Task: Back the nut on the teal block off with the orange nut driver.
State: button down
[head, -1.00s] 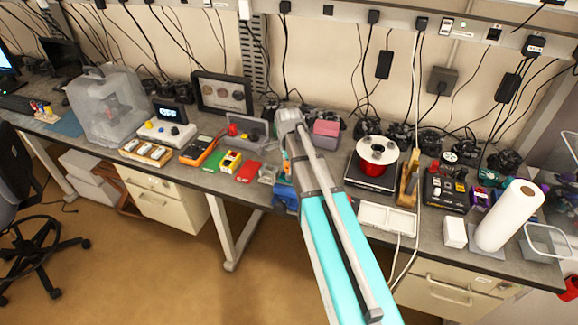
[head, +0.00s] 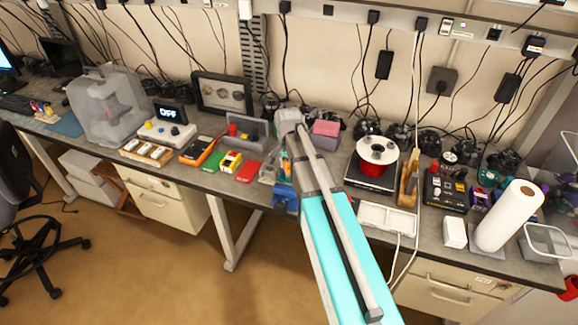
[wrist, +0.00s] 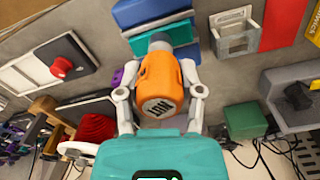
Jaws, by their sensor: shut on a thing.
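The orange nut driver (wrist: 158,75) is between the two fingers of my gripper (wrist: 160,94), which is shut on its body. The driver's grey nose points away from the palm, toward the teal block (wrist: 182,34). The teal block sits at a blue vise (wrist: 150,10). The blue vise also shows at the bench's front edge in the head view (head: 285,196), below my gripper. The nut is hidden behind the driver, so I cannot tell whether the nose is around it.
A grey holder (wrist: 236,32) stands beside the vise. A red card (head: 248,172) and an open grey case (head: 248,130) lie to the left on the bench.

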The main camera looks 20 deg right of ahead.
jog(key=n, duration=0.6)
jog(key=shift+n, duration=0.4)
jog(key=shift+c, duration=1)
grip_release()
jog(key=m, duration=0.6)
jog(key=shift+m, duration=0.4)
jog(key=m, duration=0.5)
jog(key=shift+m, duration=0.4)
jog(key=shift+c, duration=0.3)
